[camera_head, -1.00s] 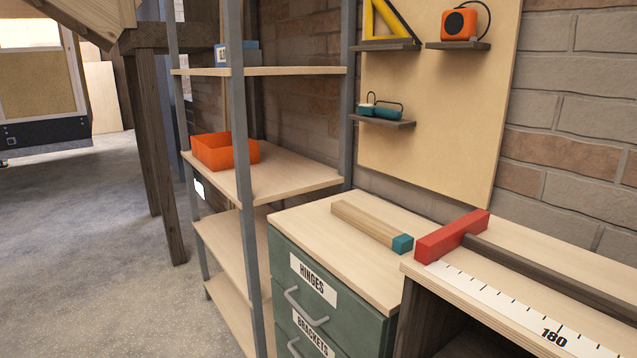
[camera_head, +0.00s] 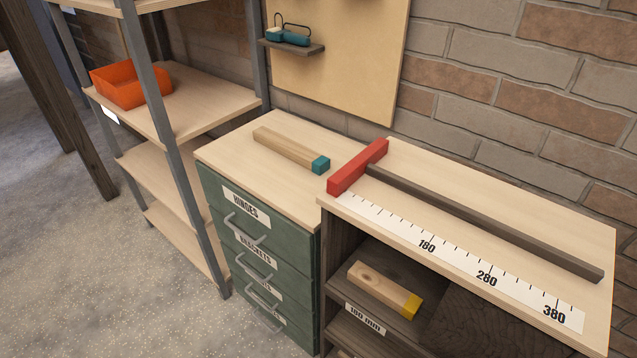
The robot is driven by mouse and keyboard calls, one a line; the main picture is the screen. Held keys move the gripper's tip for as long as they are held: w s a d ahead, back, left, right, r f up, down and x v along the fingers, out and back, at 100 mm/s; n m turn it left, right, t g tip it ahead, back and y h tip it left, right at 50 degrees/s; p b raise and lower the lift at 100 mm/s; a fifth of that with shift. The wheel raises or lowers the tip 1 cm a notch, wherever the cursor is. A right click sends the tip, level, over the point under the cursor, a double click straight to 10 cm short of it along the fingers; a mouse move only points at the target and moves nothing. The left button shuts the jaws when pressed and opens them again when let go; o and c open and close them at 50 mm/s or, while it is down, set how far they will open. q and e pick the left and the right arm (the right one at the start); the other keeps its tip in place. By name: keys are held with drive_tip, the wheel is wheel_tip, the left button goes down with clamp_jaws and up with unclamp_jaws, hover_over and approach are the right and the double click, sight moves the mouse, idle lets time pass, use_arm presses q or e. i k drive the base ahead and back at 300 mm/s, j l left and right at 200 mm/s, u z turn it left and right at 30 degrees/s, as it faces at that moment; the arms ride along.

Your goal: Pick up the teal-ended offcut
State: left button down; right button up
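The teal-ended offcut (camera_head: 288,149) is a pale wooden stick with a teal block at its right end. It lies flat on top of the green drawer cabinet (camera_head: 222,155), slanting from back left to front right. Its teal end is close to the red stop block on the bench beside it, with a small gap. Nothing covers it. Neither of my grippers is in view.
A bench with a red stop block (camera_head: 358,167), dark fence (camera_head: 480,220) and white ruler (camera_head: 455,262) adjoins the cabinet. A yellow-ended offcut (camera_head: 384,289) lies in the cubby below. A shelving rack with an orange bin (camera_head: 133,84) stands left. A brick wall is behind.

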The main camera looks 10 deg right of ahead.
sight(316, 162)
drive_tip(key=k+j+z, duration=0.2)
drive_tip(key=z, duration=0.15)
drive_tip(key=k+j+z, duration=0.1)
drive_tip(key=k+z, duration=0.15)
drive_tip(key=z, duration=0.15)
